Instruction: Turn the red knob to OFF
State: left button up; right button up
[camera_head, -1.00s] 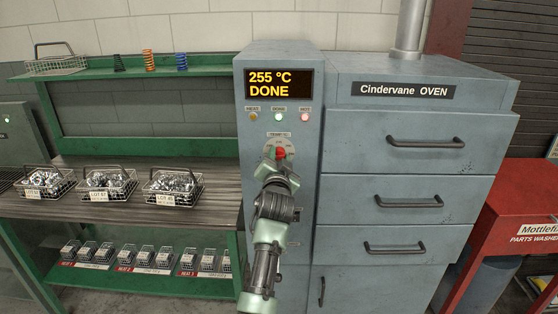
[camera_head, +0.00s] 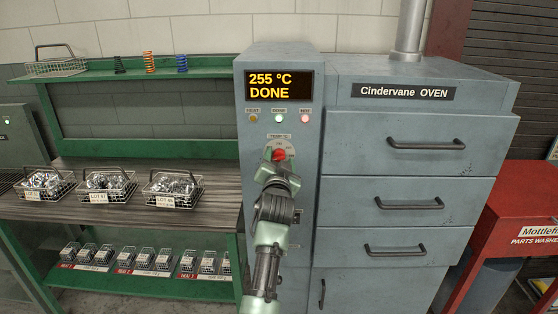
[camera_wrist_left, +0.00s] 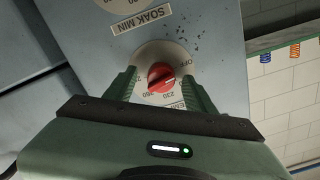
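The red knob (camera_head: 279,155) sits on a round pale dial on the oven's control column, under the display. My left gripper (camera_head: 280,157) is at the dial. In the left wrist view its green fingers (camera_wrist_left: 158,84) stand on either side of the knob, with dial face showing between each finger and the knob. It looks open and not clamped. My right gripper is not in view.
The display (camera_head: 278,85) reads 255 °C DONE, above small indicator lamps. The oven drawers (camera_head: 408,147) with dark handles are to the right. Wire baskets (camera_head: 108,184) stand on the bench to the left. A SOAK MIN label (camera_wrist_left: 141,20) shows near another dial.

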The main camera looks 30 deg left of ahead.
pick_arm(q)
jog(key=shift+r, duration=0.1)
jog(key=b+v, duration=0.1)
jog(key=v, duration=0.7)
jog(key=shift+b, duration=0.35)
jog(key=shift+w, duration=0.15)
